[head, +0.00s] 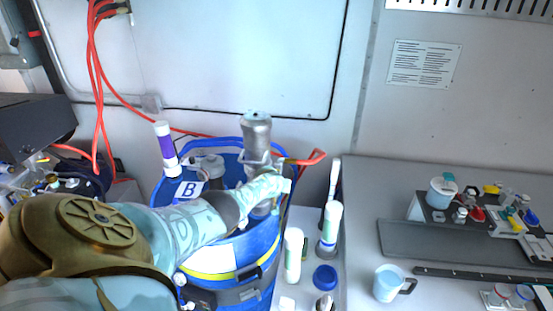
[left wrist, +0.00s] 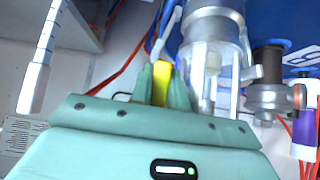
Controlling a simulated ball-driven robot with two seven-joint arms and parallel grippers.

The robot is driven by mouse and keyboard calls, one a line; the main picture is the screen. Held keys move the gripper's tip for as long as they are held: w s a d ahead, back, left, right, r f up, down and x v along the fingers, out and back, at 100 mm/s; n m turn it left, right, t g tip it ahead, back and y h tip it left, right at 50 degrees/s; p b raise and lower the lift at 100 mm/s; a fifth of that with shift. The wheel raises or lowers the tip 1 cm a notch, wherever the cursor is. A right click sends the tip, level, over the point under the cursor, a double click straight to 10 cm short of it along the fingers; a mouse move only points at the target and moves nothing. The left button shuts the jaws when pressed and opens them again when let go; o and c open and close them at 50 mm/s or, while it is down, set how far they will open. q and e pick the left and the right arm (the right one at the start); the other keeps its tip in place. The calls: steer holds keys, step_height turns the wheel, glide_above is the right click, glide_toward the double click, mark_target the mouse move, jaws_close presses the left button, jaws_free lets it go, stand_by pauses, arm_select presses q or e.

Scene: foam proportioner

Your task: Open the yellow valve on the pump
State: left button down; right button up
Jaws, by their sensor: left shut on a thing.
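The grey metal pump (head: 257,135) stands upright on the blue drum marked B (head: 225,262). In the left wrist view the pump (left wrist: 214,28) is just right of my fingers. My left gripper (head: 272,192) reaches to the front of the pump, over the drum top. In the left wrist view the fingers of my left gripper (left wrist: 160,90) are shut on the yellow valve (left wrist: 161,82), with its yellow part showing between them. In the head view the valve is hidden by my gripper. My right gripper is in neither view.
A red hose (head: 310,158) runs by the pump. White bottles (head: 293,255) and a blue cap (head: 325,276) stand right of the drum. A purple-labelled tube (head: 166,148) stands on the drum. A white mug (head: 392,283) is on the grey counter (head: 385,185).

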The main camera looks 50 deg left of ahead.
arm_select(q)
steer(key=c, duration=1.6)
jaws_free()
steer(key=shift+f, duration=0.1)
steer(key=shift+s+d+r+p, duration=0.15)
steer(key=shift+r+p, duration=0.15)
steer(key=shift+p, duration=0.2)
steer(key=p+v, duration=0.7)
steer(key=v, duration=0.8)
steer(key=shift+s+d+r, duration=0.1)
steer(key=shift+s+r, duration=0.05)
steer(key=shift+s, duration=0.1)
